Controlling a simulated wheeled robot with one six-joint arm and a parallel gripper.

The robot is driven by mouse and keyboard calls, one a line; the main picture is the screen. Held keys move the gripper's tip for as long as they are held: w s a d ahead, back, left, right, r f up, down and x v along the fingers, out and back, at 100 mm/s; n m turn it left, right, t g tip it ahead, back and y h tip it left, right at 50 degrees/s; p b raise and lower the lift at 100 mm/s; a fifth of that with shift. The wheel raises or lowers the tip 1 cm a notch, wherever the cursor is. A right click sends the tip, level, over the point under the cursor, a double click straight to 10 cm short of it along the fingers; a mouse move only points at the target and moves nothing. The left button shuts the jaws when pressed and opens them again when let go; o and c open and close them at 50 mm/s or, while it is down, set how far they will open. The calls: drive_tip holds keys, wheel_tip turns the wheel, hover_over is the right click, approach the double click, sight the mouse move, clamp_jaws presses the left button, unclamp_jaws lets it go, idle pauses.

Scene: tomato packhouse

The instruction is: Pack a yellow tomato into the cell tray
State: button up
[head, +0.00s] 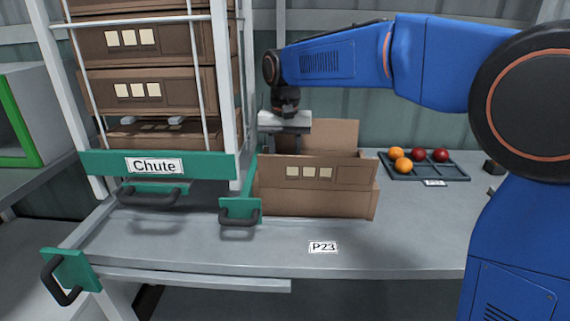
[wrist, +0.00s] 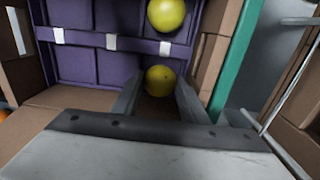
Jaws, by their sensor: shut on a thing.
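My gripper (wrist: 158,92) is shut on a yellow tomato (wrist: 160,79), held between its fingertips in the wrist view. In the head view my gripper (head: 297,150) reaches down into the open cardboard box (head: 317,192); the box wall hides its fingertips and the tomato. A purple tray (wrist: 78,66) with square cells and white tabs lies beyond the fingers in the wrist view. A second yellow tomato (wrist: 166,14) sits in one of its cells. I cannot tell whether the held tomato touches the tray.
A dark divided tray (head: 428,171) with orange and red tomatoes stands to the right of the box. The green-fronted chute (head: 108,165) with stacked cartons (head: 148,92) stands close on the left. The bench front around the P23 label (head: 323,247) is clear.

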idle(0.3)
drive_tip(key=o, duration=0.8)
drive_tip(key=shift+c, duration=1.3)
drive_tip(key=shift+r, duration=0.15)
drive_tip(key=shift+r, duration=2.85)
